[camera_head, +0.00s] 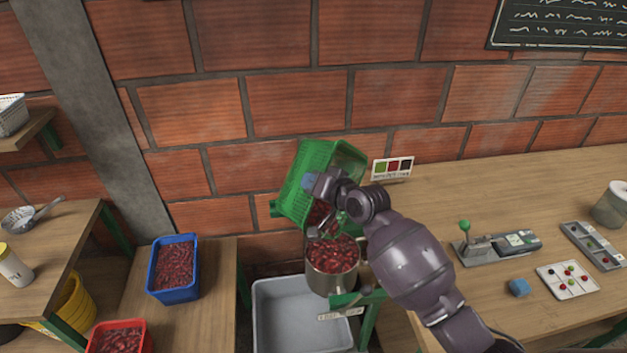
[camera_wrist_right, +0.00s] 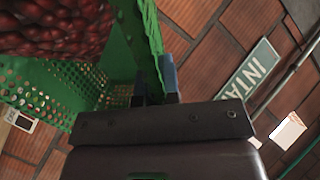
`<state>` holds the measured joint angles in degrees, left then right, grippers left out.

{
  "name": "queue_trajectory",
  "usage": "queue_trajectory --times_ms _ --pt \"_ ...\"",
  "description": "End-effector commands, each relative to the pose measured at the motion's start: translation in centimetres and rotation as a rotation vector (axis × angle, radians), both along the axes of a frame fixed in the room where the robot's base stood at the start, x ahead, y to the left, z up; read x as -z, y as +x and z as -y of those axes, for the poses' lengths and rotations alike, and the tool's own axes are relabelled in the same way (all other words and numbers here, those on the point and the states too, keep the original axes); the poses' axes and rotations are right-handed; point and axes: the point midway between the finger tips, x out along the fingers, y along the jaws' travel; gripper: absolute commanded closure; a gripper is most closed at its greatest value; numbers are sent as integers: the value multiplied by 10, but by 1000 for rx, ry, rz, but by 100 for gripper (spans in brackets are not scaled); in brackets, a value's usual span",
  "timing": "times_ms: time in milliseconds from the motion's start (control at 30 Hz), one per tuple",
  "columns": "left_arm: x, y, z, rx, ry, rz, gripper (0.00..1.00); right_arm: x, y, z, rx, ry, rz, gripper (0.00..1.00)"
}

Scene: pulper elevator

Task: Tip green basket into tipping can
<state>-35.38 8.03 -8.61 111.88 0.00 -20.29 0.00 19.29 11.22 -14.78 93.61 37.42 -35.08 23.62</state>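The green basket (camera_head: 308,180) is tilted above the metal tipping can (camera_head: 333,279), its open side turned down toward the can. Red cherries show inside the basket in the right wrist view (camera_wrist_right: 60,30). The can holds red cherries (camera_head: 333,253) up to near its rim. My right gripper (camera_head: 325,190) is at the basket's wall; in the right wrist view its blue-tipped fingers (camera_wrist_right: 154,82) are closed on the green rim. My right arm hides part of the basket and can. My left gripper is not in view.
A grey bin (camera_head: 298,315) stands below left of the can. A blue basket (camera_head: 174,269) and a red basket (camera_head: 118,338) of cherries are at left.

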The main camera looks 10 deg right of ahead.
Motion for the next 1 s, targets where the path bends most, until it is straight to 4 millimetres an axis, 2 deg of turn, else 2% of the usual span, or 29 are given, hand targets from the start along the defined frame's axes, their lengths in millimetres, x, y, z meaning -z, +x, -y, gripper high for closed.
queue_trajectory --times_ms 267,733,1000 --pt "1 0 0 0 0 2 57 -1 -5 5 5 26 37 100" --pt "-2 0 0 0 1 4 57 0 -25 21 7 120 158 100" --pt "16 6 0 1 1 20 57 2 -32 26 7 159 210 100"
